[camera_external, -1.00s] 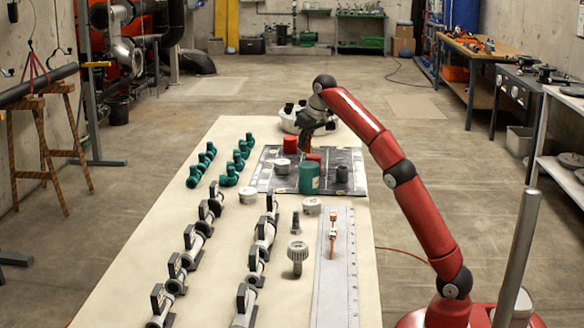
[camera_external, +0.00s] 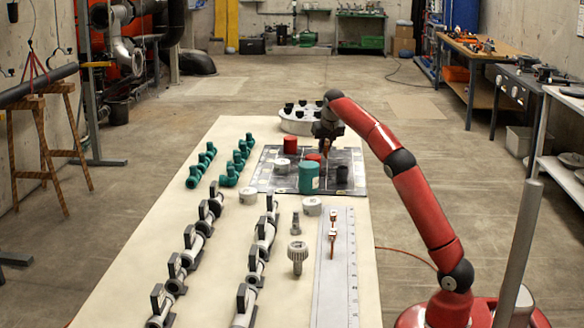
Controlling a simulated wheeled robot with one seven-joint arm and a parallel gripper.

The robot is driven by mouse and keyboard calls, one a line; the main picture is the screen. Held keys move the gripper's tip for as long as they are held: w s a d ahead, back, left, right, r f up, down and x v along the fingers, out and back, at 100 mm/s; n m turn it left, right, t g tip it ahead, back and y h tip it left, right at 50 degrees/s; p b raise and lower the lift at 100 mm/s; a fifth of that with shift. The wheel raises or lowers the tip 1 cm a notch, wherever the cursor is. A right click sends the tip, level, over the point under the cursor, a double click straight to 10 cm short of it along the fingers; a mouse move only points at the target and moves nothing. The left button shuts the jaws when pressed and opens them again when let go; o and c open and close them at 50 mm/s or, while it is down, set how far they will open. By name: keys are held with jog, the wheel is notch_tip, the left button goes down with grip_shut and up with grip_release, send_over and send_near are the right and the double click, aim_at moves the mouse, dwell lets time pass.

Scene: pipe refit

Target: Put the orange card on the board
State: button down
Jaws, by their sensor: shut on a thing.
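The dark board (camera_external: 265,181) lies across the far part of the long pale table, with several round parts standing on it. My gripper (camera_external: 325,148) is above the board's back right part. It is shut on the orange card (camera_external: 326,147), which shows as a small upright orange strip under the dark gripper body. The strip is too small to tell whether its lower edge touches the board.
On the board stand a red cylinder (camera_external: 290,143), a green cylinder (camera_external: 309,179), a white cap (camera_external: 283,164) and a dark cup (camera_external: 342,173). A white round holder with dark cups (camera_external: 295,121) is behind. Green fittings (camera_external: 229,176) and valves (camera_external: 186,259) stand left.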

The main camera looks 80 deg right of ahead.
aim_at(327, 140)
jog(key=shift+f, duration=0.75)
jog(key=shift+f, duration=0.15)
jog(key=c, duration=1.4)
grip_release()
jog(key=v, duration=0.7)
jog(key=shift+a+r, duration=0.15)
jog(key=shift+r, duration=0.25)
jog(key=shift+s, duration=0.1)
